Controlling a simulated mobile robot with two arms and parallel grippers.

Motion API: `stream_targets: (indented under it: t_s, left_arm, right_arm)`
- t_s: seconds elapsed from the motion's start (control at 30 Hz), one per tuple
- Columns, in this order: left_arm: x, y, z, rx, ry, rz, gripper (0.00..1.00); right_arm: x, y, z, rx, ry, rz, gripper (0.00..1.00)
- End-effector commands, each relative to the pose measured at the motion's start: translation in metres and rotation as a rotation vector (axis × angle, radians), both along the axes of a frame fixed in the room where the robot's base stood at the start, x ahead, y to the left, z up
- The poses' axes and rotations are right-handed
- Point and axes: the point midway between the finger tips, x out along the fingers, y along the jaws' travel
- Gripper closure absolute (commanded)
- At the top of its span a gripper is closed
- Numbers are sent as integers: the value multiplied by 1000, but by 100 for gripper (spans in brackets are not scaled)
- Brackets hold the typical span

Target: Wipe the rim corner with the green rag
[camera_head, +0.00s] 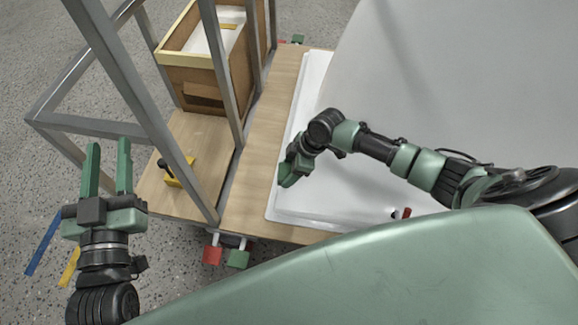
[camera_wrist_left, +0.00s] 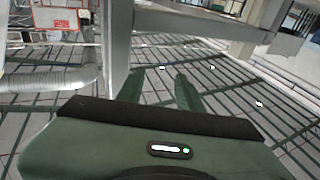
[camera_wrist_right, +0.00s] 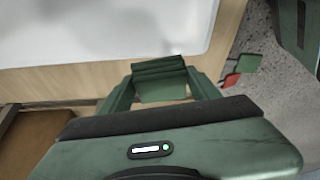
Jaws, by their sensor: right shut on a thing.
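The white bathtub shell (camera_head: 330,200) lies on a wooden board, its raised rim (camera_head: 290,125) along the left side and its near-left rim corner (camera_head: 273,214) in view. My right gripper (camera_head: 290,172) is over the left rim, a little beyond that corner. In the right wrist view it is shut on the green rag (camera_wrist_right: 160,72), a folded dark green piece between the fingers, beside the white rim edge. I cannot tell whether the rag touches the rim. My left gripper (camera_head: 108,150) is open and empty, left of the board, and shows in the left wrist view (camera_wrist_left: 158,85).
Grey metal frame posts (camera_head: 120,75) stand between my left gripper and the shell. A wooden box (camera_head: 210,75) sits behind them. A yellow clamp-like piece (camera_head: 180,172) lies on the board. Red (camera_head: 212,255) and green (camera_head: 238,258) pieces hang at the near edge.

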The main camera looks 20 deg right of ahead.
Motion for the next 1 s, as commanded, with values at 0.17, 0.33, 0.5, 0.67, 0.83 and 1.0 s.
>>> stream_targets:
  t_s: [0.17,0.33,0.5,0.67,0.83,1.0]
  left_arm:
    - [0,2,-15,21,81,5,64]
    - [0,5,-31,43,161,10,64]
    - [-3,8,-46,62,240,15,64]
    - [-6,11,-60,81,314,20,64]
    - [-11,14,-76,100,392,25,64]
    - [-16,17,-87,115,453,28,64]
  right_arm:
    - [0,1,4,0,0,-1,71]
    - [-1,2,7,0,0,-1,71]
    - [-1,2,10,0,0,-2,71]
    - [-1,3,13,0,0,-3,71]
    - [-1,3,15,0,0,-3,71]
    - [-1,4,17,0,0,-4,71]
